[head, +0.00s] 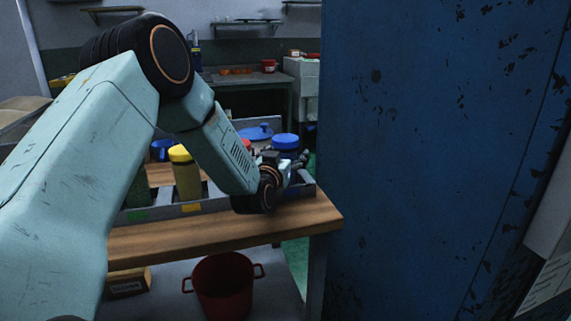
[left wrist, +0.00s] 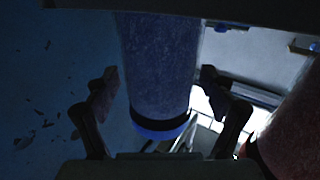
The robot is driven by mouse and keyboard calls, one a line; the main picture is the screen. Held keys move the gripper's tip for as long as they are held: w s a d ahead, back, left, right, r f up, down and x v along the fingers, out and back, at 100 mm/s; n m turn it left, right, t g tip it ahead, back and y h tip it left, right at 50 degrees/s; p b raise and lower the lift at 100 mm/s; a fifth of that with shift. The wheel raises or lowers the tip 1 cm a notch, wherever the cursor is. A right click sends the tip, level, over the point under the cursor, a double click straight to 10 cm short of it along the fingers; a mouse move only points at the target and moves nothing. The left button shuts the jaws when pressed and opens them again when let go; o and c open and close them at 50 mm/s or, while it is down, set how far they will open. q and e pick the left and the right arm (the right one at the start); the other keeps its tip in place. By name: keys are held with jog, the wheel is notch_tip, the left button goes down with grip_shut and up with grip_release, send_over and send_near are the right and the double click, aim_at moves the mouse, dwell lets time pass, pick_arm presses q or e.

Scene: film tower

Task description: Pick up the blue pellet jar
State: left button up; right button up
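The blue pellet jar (head: 286,146) stands in the grey tray (head: 225,203) near its right end, with its blue lid showing and its lower part hidden behind my left gripper. My left gripper (head: 292,163) is at the near side of the jar. In the left wrist view the jar (left wrist: 160,62) fills the middle, with one finger of my left gripper (left wrist: 158,80) on each side. The fingers are spread, with a narrow gap visible at the left one; contact at the right one is unclear. My right gripper is not in view.
A yellow-lidded jar (head: 186,175) stands left in the tray, beside my arm. A reddish jar (left wrist: 292,125) is close by in the wrist view. A tall blue cabinet (head: 430,160) closes off the right. A red pot (head: 223,287) sits below the wooden bench (head: 215,233).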

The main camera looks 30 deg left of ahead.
pick_arm(q)
jog(key=shift+r, duration=0.1)
jog(key=c, duration=1.3)
